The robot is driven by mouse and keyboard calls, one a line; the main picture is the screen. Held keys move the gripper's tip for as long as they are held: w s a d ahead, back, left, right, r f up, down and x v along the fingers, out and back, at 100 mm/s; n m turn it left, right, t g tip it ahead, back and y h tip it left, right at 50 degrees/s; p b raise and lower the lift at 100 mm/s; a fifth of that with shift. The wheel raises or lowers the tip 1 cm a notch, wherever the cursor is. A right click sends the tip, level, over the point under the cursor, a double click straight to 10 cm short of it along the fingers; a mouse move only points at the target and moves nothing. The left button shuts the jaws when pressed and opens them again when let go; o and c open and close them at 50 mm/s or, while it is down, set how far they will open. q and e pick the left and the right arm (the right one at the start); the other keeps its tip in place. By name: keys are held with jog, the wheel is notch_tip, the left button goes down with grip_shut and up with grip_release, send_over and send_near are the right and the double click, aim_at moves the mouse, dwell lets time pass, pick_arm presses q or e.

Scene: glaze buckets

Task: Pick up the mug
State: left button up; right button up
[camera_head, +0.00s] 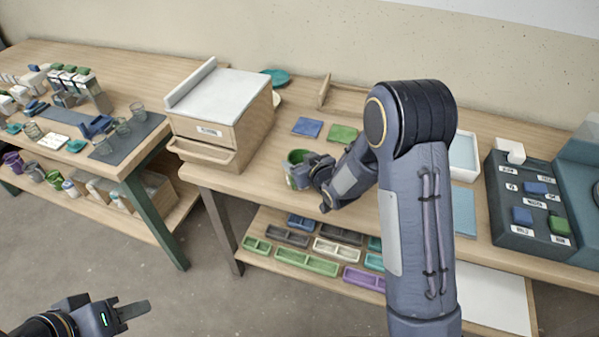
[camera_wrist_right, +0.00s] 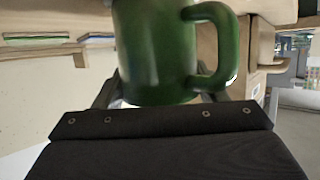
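The green mug (camera_head: 296,158) is upright near the front edge of the middle table, right of the drawer cabinet. My right gripper (camera_head: 309,176) is at the mug's near right side and partly covers it. In the right wrist view the mug (camera_wrist_right: 155,50) fills the upper middle, its handle to the right. Dark finger parts show on both sides of the mug, partly hidden by it and its handle. Whether they press on it cannot be told. My left gripper (camera_head: 135,310) is at the lower left, over the floor, away from the tables; its finger opening is unclear.
A wooden drawer cabinet (camera_head: 225,110) stands left of the mug. Blue (camera_head: 307,127) and green (camera_head: 342,134) tiles lie behind it. A dark panel with labelled blocks (camera_head: 520,205) is at the right. Several coloured trays lie on the shelf below. A second table with glasses is at the left.

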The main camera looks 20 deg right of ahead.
jog(key=c, duration=0.5)
jog(key=shift+c, duration=0.2)
jog(key=shift+r, duration=0.4)
notch_tip(320, 180, up, 3)
jog(key=shift+f, duration=0.15)
jog(key=s+d+r+b, duration=0.1)
jog(key=s+d+r, duration=0.5)
jog(key=s+r, duration=0.3)
jog(key=s, duration=0.3)
jog(key=shift+s+r, duration=0.25)
jog(key=shift+s, duration=0.1)
